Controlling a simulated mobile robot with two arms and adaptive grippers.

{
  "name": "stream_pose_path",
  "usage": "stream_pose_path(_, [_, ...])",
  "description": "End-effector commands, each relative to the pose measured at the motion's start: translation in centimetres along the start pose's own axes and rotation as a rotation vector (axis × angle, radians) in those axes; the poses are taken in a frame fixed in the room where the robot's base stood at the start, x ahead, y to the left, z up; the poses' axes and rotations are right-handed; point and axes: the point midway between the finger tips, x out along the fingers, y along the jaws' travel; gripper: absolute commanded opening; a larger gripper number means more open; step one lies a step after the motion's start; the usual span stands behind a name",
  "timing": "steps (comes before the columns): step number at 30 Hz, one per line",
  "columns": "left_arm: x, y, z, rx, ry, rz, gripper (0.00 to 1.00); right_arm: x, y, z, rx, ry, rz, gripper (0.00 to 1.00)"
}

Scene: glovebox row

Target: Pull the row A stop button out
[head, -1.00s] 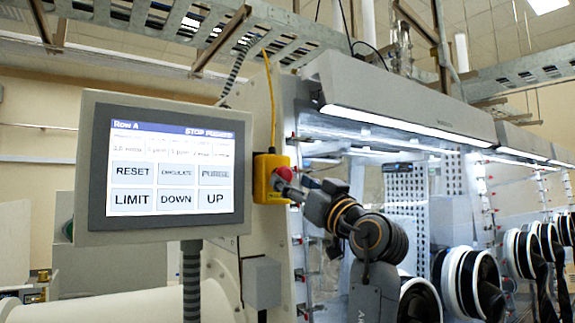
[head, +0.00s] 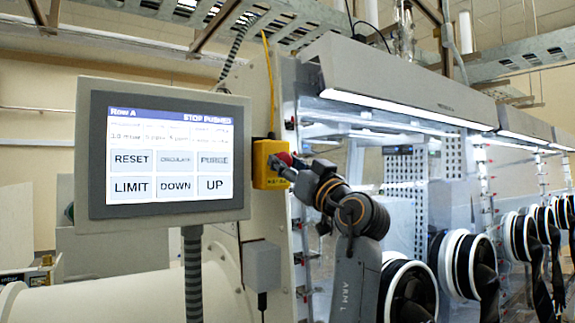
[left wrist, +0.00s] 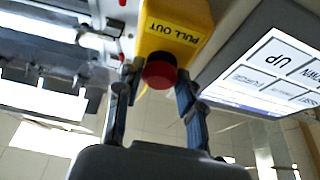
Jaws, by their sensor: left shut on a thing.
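The row A stop button (head: 284,158) is red and sits on the front of a yellow box (head: 262,172) beside the screen. The box reads "PULL OUT" in the left wrist view. My left gripper (head: 281,167) is at the button, its fingers partly covering it. In the left wrist view the red button (left wrist: 160,71) lies between the two fingers of my left gripper (left wrist: 157,87), which is shut on it. The row A screen (head: 168,157) shows "STOP PUSHED". My right gripper is not in view.
The grey-framed screen stands just left of the yellow box. A grey box (head: 262,266) hangs below it on the panel. The glovebox row with round black glove ports (head: 410,295) runs off to the right. A yellow cable rises above the button box.

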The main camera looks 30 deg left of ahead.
Motion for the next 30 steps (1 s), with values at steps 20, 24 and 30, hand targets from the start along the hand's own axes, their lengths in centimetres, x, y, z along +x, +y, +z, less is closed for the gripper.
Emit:
stream_pose_path(20, [-1.7, 0.0, -0.7, -0.001, 0.000, 0.000, 0.60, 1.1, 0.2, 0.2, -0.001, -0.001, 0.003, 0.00])
stream_pose_path(24, [-1.7, 0.0, -0.7, -0.001, 0.000, 0.000, 0.60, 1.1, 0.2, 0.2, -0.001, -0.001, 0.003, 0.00])
stream_pose_path(30, [-2.6, 0.1, -0.8, -0.001, 0.002, 0.002, 0.60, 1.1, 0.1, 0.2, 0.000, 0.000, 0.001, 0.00])
